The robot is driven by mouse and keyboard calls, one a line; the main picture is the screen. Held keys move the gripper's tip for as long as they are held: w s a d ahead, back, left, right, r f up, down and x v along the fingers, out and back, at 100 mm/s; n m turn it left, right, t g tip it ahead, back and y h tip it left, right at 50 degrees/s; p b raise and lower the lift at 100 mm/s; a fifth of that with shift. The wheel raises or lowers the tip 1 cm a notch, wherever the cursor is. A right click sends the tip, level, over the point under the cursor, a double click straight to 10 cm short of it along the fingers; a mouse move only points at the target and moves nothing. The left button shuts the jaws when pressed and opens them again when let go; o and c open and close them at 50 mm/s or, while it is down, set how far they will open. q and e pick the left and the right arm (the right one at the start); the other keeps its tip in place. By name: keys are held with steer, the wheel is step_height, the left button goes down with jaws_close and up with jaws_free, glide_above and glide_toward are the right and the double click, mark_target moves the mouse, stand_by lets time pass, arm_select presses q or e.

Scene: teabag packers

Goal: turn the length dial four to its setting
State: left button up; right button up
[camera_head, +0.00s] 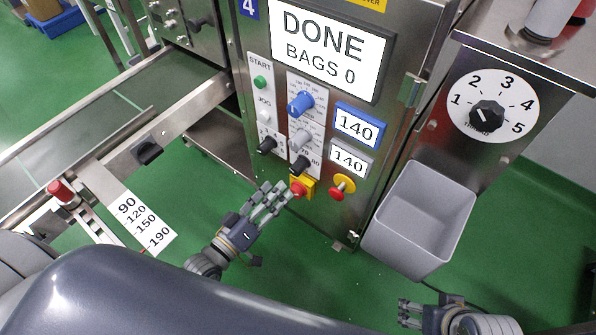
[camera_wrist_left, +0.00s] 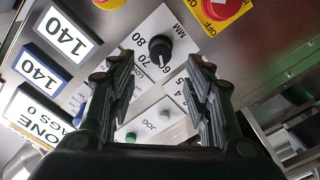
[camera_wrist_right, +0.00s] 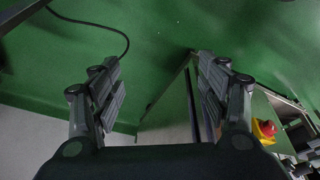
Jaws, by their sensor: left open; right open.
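The length dial is the black knob (camera_head: 299,163) on machine four's front panel, low in the right dial column. In the left wrist view the same knob (camera_wrist_left: 160,48) shows with a white scale marked MM, 60, 70 and 80. My left gripper (camera_head: 275,192) is open and empty, just below and left of the knob in the head view. In the left wrist view its fingers stand either side of the line to the knob, which looks clear of them. My right gripper (camera_head: 404,312) is open and empty, low at the right, over the green floor.
Above the length dial are a grey dial (camera_head: 301,138) and a blue dial (camera_head: 300,103). Displays (camera_head: 357,125) read 140; the screen (camera_head: 328,48) reads DONE, BAGS 0. Red stop buttons (camera_head: 337,194) sit close below. A grey bin (camera_head: 421,221) stands right.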

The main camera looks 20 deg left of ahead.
mark_target(294, 173)
arm_select(q)
steer(key=b+x, duration=0.1)
steer(key=x, duration=0.5)
steer(key=shift+w+d, duration=0.1)
steer(key=shift+w, duration=0.2)
steer(key=shift+x, duration=0.9)
steer(key=shift+w+d+f, duration=0.1)
steer(key=shift+w, duration=0.2)
arm_select(e)
steer(key=w+t, duration=0.1)
steer(key=w, duration=0.1)
steer(key=w+a, duration=0.1)
steer(key=shift+w+f+t, duration=0.1)
steer(key=shift+w+t, duration=0.25)
steer(key=shift+t, duration=0.05)
arm_select(q)
steer(key=c, duration=1.1)
